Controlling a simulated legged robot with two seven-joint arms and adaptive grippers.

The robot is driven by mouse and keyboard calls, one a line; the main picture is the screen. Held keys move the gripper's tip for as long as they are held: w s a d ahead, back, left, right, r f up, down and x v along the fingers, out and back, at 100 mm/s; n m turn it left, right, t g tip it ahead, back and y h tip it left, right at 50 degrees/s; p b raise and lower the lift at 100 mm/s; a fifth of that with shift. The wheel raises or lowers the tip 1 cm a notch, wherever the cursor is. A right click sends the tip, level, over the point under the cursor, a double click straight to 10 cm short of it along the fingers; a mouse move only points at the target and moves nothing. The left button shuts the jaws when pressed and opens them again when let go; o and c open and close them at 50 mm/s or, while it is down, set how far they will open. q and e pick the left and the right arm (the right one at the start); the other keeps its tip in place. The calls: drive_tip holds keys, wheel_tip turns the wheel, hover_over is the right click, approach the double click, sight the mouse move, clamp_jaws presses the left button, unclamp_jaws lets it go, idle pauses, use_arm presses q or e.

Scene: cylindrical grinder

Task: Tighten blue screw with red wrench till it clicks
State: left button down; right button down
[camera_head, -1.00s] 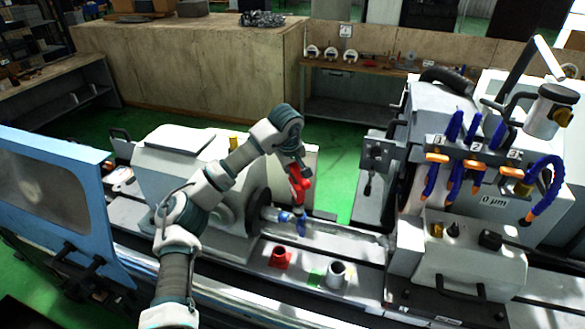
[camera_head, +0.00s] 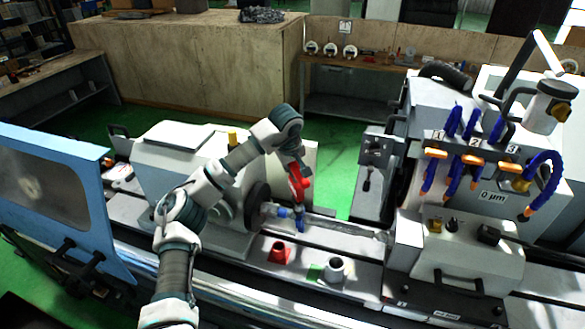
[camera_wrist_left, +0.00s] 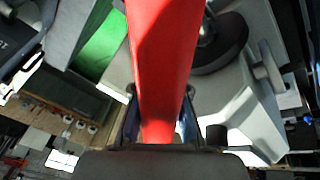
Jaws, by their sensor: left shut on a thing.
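My left gripper (camera_head: 294,166) is shut on the red wrench (camera_head: 300,184) and holds it pointing down over the grinder's workpiece. In the left wrist view the red wrench (camera_wrist_left: 163,65) runs up from between the fingers (camera_wrist_left: 160,125). The wrench's lower end is at a small blue part (camera_head: 300,223), which seems to be the blue screw, beside another blue piece (camera_head: 284,212) on the shaft near the chuck. I cannot tell how the wrench's end sits on the screw. The wrist view does not show the screw clearly. My right gripper is not in view.
A red holder (camera_head: 280,253), a green patch (camera_head: 315,272) and a white cup-like holder (camera_head: 335,268) are on the machine bed in front. The chuck (camera_head: 257,206) is close on the left. The wheel-side housing with blue hoses (camera_head: 475,160) stands to the right. A blue door (camera_head: 55,195) is far left.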

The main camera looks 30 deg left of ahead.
use_arm(q)
drive_tip(key=shift+d+f, duration=0.3)
drive_tip(key=shift+f, duration=0.25)
drive_tip(key=shift+w+a+f, duration=0.1)
drive_tip(key=shift+w+f, duration=0.25)
drive_tip(key=shift+a, duration=0.1)
drive_tip(key=shift+s, duration=0.2)
drive_tip(key=shift+w, duration=0.1)
drive_tip(key=shift+f, duration=0.1)
